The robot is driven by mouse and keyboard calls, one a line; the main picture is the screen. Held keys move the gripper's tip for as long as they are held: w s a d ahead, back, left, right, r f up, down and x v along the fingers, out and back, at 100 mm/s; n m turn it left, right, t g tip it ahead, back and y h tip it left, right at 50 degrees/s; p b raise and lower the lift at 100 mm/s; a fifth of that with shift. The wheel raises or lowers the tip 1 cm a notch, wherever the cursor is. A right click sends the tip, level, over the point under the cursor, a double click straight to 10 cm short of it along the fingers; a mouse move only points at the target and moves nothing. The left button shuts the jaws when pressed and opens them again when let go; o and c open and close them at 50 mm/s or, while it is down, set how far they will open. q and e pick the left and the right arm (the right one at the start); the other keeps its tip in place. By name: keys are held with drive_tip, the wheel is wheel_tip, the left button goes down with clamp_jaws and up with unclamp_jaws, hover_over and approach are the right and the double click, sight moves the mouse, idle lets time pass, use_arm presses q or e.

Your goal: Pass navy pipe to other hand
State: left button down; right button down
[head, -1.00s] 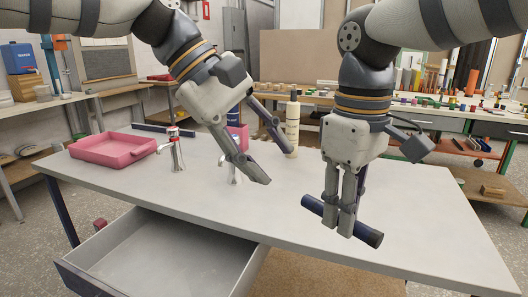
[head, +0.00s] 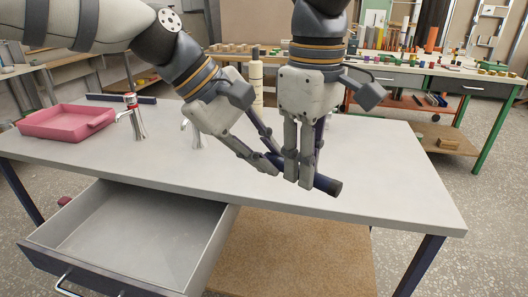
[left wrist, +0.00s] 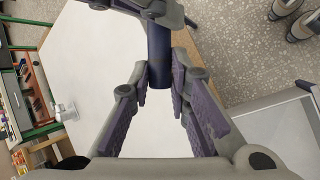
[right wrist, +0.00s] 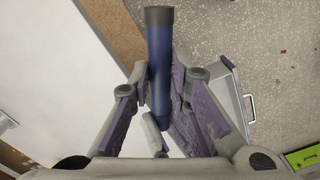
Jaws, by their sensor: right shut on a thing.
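The navy pipe (head: 328,185) is held above the table by my right gripper (head: 299,180), which is shut on its middle. Its right end sticks out past the right fingers. In the right wrist view the pipe (right wrist: 160,60) runs between the right gripper's fingers. My left gripper (head: 272,158) is open at the pipe's left end. In the left wrist view the pipe's end (left wrist: 159,60) reaches in between the open left fingers, with a finger on each side. I cannot tell whether they touch it. The head view hides most of the left end behind the fingers.
The grey table (head: 390,175) is clear at the right. A pink tray (head: 65,122), a faucet (head: 135,118) and a pale bottle (head: 256,80) stand further back. An open drawer (head: 125,235) juts out at the front left.

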drive_tip(key=c, duration=1.4)
unclamp_jaws()
drive_tip(key=shift+w+d, duration=0.1)
drive_tip(key=shift+d, duration=0.05)
